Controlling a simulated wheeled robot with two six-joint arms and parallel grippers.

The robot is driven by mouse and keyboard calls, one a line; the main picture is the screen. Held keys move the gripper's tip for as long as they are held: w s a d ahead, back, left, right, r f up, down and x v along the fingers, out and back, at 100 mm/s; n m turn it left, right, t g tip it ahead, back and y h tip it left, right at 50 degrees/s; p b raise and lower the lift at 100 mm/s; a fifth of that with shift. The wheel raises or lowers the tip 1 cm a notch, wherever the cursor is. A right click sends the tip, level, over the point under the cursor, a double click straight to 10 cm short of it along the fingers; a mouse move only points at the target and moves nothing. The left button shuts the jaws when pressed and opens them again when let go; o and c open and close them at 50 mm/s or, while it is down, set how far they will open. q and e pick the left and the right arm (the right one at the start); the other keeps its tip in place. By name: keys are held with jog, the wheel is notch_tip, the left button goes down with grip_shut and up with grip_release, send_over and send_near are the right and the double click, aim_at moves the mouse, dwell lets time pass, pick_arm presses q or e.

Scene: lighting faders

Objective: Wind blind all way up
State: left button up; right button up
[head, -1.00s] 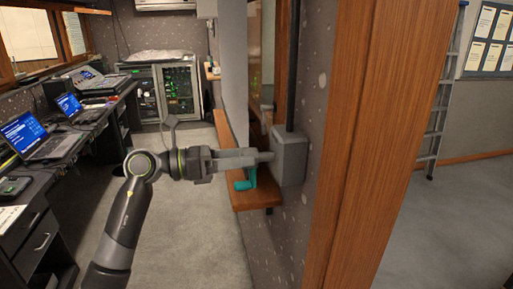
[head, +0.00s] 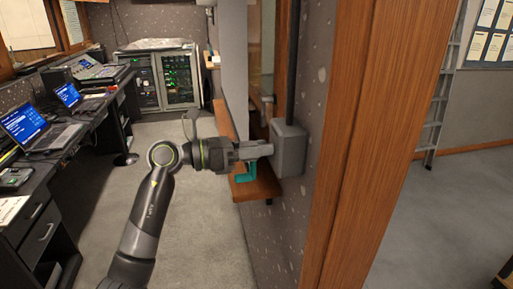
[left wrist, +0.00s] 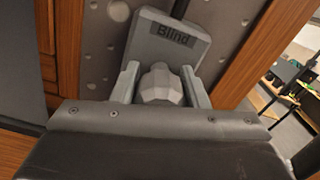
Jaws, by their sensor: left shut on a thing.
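The blind's winder box (head: 291,150) is a grey box on the speckled wall, at the lower end of a dark vertical tube. In the left wrist view the box (left wrist: 168,40) carries the word "Blind". My left gripper (head: 262,150) is at the box's front. In the left wrist view its two fingers (left wrist: 160,88) are shut on a grey faceted knob, which seems to be part of the crank. The blind itself cannot be made out. My right gripper is not in view.
A wooden ledge (head: 262,186) runs along the wall just below the gripper. A thick wooden post (head: 350,150) stands right of the box. A desk with laptops (head: 40,131) lines the left side. The carpet between is clear.

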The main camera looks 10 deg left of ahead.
pick_arm(q)
grip_shut()
jog(key=shift+n, duration=0.4)
jog(key=n+p, duration=0.1)
jog(key=n, duration=0.2)
jog(key=shift+w+p, duration=0.1)
jog(key=shift+p, duration=0.3)
jog(key=shift+n+p, duration=0.85)
jog(key=shift+n, duration=0.65)
jog(key=shift+f, duration=0.1)
jog(key=o, duration=0.9)
grip_release()
